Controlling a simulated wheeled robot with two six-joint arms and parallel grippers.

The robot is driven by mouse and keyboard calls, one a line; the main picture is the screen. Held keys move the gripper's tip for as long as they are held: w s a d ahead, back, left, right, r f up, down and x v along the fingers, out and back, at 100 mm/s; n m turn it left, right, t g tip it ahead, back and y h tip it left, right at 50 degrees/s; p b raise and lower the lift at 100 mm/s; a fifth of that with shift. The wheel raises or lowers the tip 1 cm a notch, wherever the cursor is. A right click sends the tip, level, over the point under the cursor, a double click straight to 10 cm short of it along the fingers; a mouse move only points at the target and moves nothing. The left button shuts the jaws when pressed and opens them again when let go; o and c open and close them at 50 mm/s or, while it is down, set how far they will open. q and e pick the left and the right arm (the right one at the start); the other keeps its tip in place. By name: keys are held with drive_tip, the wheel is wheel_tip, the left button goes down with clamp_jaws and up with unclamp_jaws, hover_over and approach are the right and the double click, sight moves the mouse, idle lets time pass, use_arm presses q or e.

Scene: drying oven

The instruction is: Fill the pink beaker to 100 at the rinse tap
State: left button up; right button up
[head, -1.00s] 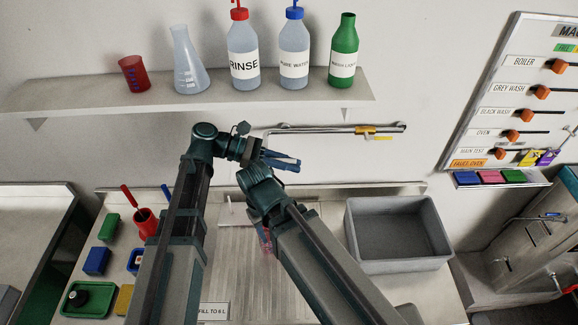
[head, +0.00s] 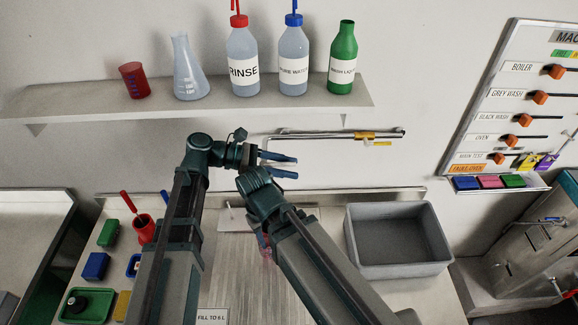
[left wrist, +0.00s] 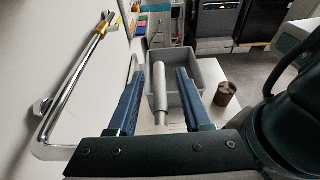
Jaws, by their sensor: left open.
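The rinse tap's metal pipe (head: 310,133) runs along the wall with a yellow lever (head: 370,136); it also shows in the left wrist view (left wrist: 75,75). My left gripper (head: 291,167) is in front of the wall below this pipe, with its two blue fingers apart. In the left wrist view a grey cylinder (left wrist: 160,90) shows between the fingers (left wrist: 163,100), with a gap on each side. A pinkish, see-through thing (head: 266,250), probably the pink beaker, shows beside my right arm over the sink area. My right arm mostly hides it and my right gripper.
A grey basin (head: 350,235) stands right of my arms. A shelf (head: 60,95) above holds a red beaker (head: 134,82), a flask (head: 188,75) and several bottles. Small coloured items and a red cup (head: 144,228) are at left. A brown container (left wrist: 226,94) stands beyond my left gripper.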

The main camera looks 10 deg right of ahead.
use_arm(q)
drive_tip(key=p+v, duration=0.3)
drive_tip(key=v, duration=1)
drive_tip(key=shift+p, duration=0.3)
drive_tip(key=shift+a, duration=0.1)
drive_tip(key=s+a+f+m+t+y, duration=0.1)
drive_tip(key=s+a+f+m+y, duration=0.1)
drive_tip(key=a+f+m+y, duration=0.3)
drive_tip(key=s+a+f+m+t+y, duration=0.1)
drive_tip(key=s+f+m+y, duration=0.1)
drive_tip(key=f, duration=0.4)
drive_tip(key=s+a+f+m+t+y, duration=0.1)
drive_tip(key=s+a+f+m+y, duration=0.1)
drive_tip(key=a+m+y, duration=0.3)
drive_tip(key=s+a+f+m+t+y, duration=0.1)
drive_tip(key=a+f+m+y, duration=0.2)
drive_tip(key=a, duration=0.4)
drive_tip(key=s+d+f+m+b, duration=0.2)
drive_tip(key=d+f+b, duration=0.1)
drive_tip(key=d, duration=0.2)
drive_tip(key=s+d+f+m+g+b, duration=0.1)
drive_tip(key=s+d+f+m+b, duration=0.1)
drive_tip(key=d, duration=0.4)
drive_tip(key=shift+s+d+f+m+y+b, duration=0.3)
drive_tip(key=shift+s+f+b, duration=0.45)
drive_tip(key=shift+b, duration=0.4)
